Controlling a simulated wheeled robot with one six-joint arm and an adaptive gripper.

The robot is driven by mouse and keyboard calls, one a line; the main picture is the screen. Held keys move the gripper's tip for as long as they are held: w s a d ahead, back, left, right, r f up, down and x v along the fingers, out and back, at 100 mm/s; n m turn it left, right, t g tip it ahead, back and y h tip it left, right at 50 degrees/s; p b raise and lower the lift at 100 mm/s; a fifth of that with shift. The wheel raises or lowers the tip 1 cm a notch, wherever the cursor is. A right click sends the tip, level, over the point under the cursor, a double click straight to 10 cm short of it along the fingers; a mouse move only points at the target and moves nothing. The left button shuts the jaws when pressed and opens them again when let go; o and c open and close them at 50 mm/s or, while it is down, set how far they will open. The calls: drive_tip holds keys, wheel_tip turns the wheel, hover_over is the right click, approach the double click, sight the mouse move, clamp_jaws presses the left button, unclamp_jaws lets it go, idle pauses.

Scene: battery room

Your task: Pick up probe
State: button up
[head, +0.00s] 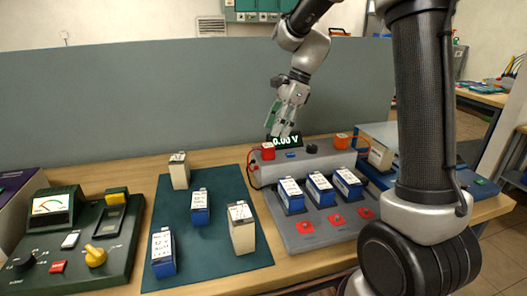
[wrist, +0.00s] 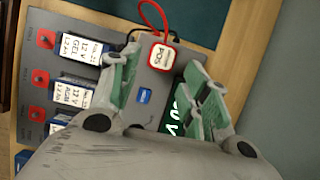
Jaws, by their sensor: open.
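A red probe block (wrist: 161,56) with a white "POS" label and a red cable shows in the wrist view, just beyond and between my fingertips. In the head view it is the red block (head: 268,151) on the left end of the grey tester console (head: 310,160). An orange block (head: 341,142) sits at the console's right end. My gripper (head: 281,126) is open and empty above the console's left part, close to the red probe. Its green-padded fingers (wrist: 163,68) are spread wide in the wrist view. I see no contact with the probe.
The "0.00 V" display (head: 285,141) stands close to my gripper. Three blue batteries (head: 319,189) sit in front of the console. A green mat (head: 205,243) with several batteries lies left. A meter panel (head: 75,240) stands further left. A grey partition (head: 130,105) rises behind.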

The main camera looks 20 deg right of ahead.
sight(269, 145)
drive_tip(key=x, duration=0.7)
drive_tip(key=shift+w+a+f, duration=0.15)
drive_tip(key=shift+a+f, duration=0.05)
drive_tip(key=shift+f, duration=0.2)
drive_tip(key=c, duration=0.8)
